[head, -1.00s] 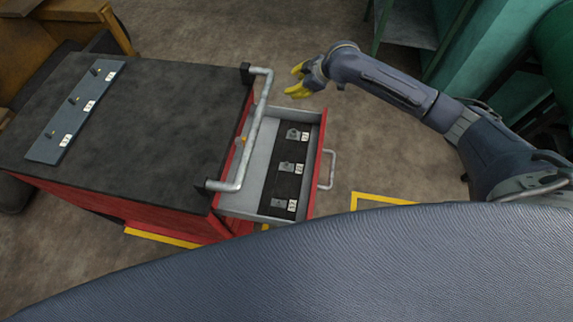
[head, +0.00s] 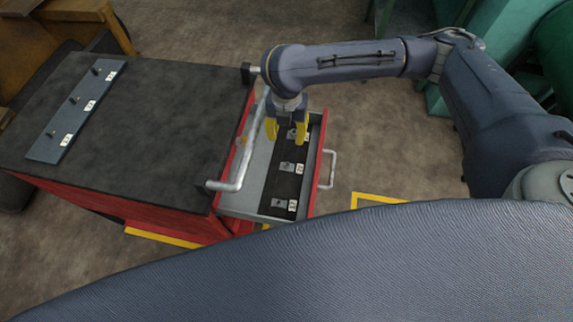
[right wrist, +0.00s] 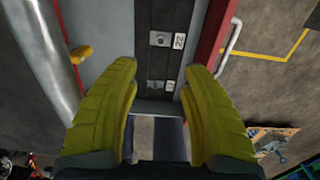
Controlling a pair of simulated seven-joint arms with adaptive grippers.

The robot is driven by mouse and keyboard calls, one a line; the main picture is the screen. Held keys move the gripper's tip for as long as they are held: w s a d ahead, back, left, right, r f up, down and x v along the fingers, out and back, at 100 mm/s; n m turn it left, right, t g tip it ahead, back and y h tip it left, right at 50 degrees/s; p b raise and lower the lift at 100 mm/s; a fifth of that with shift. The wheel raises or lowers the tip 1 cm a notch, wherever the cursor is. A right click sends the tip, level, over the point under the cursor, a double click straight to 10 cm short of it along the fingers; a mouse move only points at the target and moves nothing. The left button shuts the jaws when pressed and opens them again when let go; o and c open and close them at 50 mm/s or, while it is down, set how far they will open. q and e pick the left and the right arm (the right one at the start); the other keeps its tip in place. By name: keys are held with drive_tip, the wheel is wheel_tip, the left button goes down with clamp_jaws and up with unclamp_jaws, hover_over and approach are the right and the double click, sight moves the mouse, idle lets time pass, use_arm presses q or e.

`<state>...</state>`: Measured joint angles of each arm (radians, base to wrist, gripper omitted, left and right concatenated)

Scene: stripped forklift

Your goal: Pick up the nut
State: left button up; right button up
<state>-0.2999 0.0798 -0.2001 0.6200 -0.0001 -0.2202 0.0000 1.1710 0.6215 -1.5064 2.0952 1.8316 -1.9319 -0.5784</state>
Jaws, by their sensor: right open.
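Three small grey metal nuts with white tags sit in a row on a dark strip (head: 270,190) in the open drawer. The far nut (head: 291,133) is partly hidden by my right gripper (head: 287,135). The middle nut (head: 285,168) and near nut (head: 279,203) show clearly. My right gripper is open, with yellow fingers pointing down over the far end of the drawer. In the right wrist view, two nuts, one upper (right wrist: 158,39) and one lower (right wrist: 156,86), show in the gap between the open fingers (right wrist: 160,78); nothing is held. My left gripper is out of view.
The drawer (head: 316,165) has a red front and a grey handle (head: 328,170). A metal push bar (head: 240,165) runs along the cart's edge beside the drawer. The dark cart top (head: 160,125) carries a blue-grey plate (head: 75,110) with several pegs and tags.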

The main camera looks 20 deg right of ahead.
hover_over(287, 166)
wheel_tip(287, 166, down, 11)
drive_tip(key=shift+w+f, duration=0.1)
drive_tip(key=shift+w, duration=0.05)
drive_tip(key=shift+f, duration=2.8)
drive_tip(key=shift+c, duration=0.3)
drive_tip(key=shift+d, duration=0.1)
clamp_jaws()
